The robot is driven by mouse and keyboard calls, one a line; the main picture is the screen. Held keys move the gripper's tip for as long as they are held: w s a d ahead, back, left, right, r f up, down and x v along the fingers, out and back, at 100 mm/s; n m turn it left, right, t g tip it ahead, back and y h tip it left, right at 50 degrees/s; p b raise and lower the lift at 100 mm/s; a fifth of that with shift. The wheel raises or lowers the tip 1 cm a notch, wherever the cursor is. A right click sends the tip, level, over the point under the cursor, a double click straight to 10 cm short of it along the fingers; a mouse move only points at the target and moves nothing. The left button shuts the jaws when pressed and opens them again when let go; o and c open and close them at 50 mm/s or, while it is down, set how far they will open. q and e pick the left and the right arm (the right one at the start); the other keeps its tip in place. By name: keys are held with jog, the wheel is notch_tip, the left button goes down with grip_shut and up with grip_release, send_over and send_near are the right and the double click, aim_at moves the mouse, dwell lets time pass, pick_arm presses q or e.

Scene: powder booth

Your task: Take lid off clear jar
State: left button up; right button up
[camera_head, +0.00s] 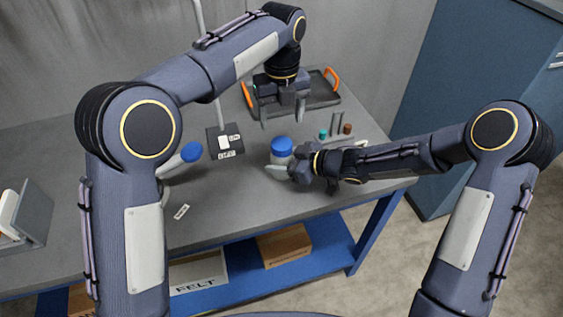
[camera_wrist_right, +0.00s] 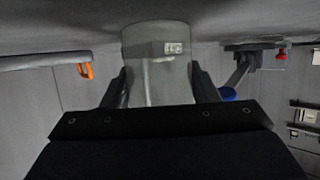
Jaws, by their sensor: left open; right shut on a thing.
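The clear jar (camera_head: 280,157) stands upright on the grey table (camera_head: 240,215) with a blue lid (camera_head: 281,146) on top. My right gripper (camera_head: 279,172) is shut on the jar's body from the right front. In the right wrist view the clear jar (camera_wrist_right: 157,65) sits between the two dark fingers (camera_wrist_right: 157,88); its lid is not visible there. My left gripper (camera_head: 282,112) is open and empty, pointing down above and behind the jar, apart from the lid.
A dark tray with orange handles (camera_head: 318,101) lies at the back. The front table area is mostly clear.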

aim_at(282, 143)
grip_shut()
pick_arm(q)
jog(key=shift+f, duration=4)
jog(key=c, duration=1)
jog(key=n, duration=1.6)
jog(key=shift+r, duration=0.1)
jog(key=n, duration=0.4)
